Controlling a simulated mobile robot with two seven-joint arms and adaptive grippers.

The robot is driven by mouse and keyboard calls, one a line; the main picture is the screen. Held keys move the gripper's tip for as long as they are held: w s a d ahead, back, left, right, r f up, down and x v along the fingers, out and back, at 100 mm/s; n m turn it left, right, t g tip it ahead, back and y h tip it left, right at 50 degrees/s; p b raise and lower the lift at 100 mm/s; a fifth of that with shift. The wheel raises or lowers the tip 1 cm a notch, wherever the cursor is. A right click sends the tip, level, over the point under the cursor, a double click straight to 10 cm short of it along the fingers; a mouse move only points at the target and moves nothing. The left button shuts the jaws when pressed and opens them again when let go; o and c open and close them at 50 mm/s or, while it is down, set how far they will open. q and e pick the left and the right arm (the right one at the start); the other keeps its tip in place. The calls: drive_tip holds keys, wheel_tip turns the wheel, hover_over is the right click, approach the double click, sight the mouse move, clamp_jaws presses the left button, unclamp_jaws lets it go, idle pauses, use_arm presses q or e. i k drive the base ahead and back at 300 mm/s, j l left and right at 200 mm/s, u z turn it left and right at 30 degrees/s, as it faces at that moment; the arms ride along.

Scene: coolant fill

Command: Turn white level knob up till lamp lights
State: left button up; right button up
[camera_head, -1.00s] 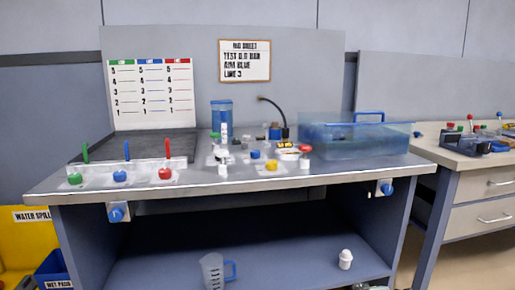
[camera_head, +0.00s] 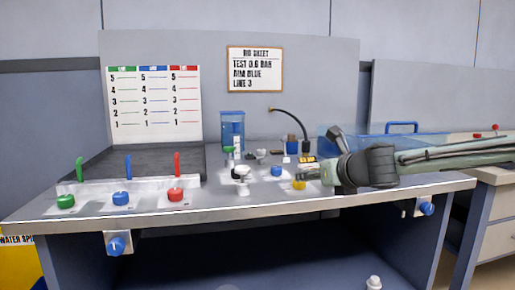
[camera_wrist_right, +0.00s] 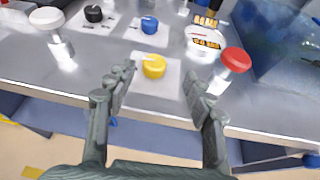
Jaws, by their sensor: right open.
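A white round cap on a short pale stem (camera_wrist_right: 47,18) stands at the upper left in the right wrist view. A small white piece (camera_head: 241,172) shows mid-bench in the head view; I cannot tell which white part is the level knob. My right gripper (camera_head: 308,178) reaches in from the right over the bench front. In the right wrist view its fingers (camera_wrist_right: 160,82) are open and empty, either side of a yellow knob (camera_wrist_right: 154,66) on a white plate, apart from it. No lit lamp can be made out. My left gripper is out of view.
A red cap on a stem (camera_wrist_right: 236,60) stands close by the right finger. Behind are a blue knob (camera_wrist_right: 149,25), a black knob (camera_wrist_right: 93,14) and a round gauge (camera_wrist_right: 205,38). Green (camera_head: 66,201), blue (camera_head: 121,198) and red (camera_head: 176,195) knobs line the bench's left front.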

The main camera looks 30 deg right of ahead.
sight(260, 152)
drive_tip(key=i+l, duration=0.15)
drive_tip(key=i, duration=0.4)
drive_tip(key=i+l, duration=0.1)
drive_tip(key=i, duration=0.45)
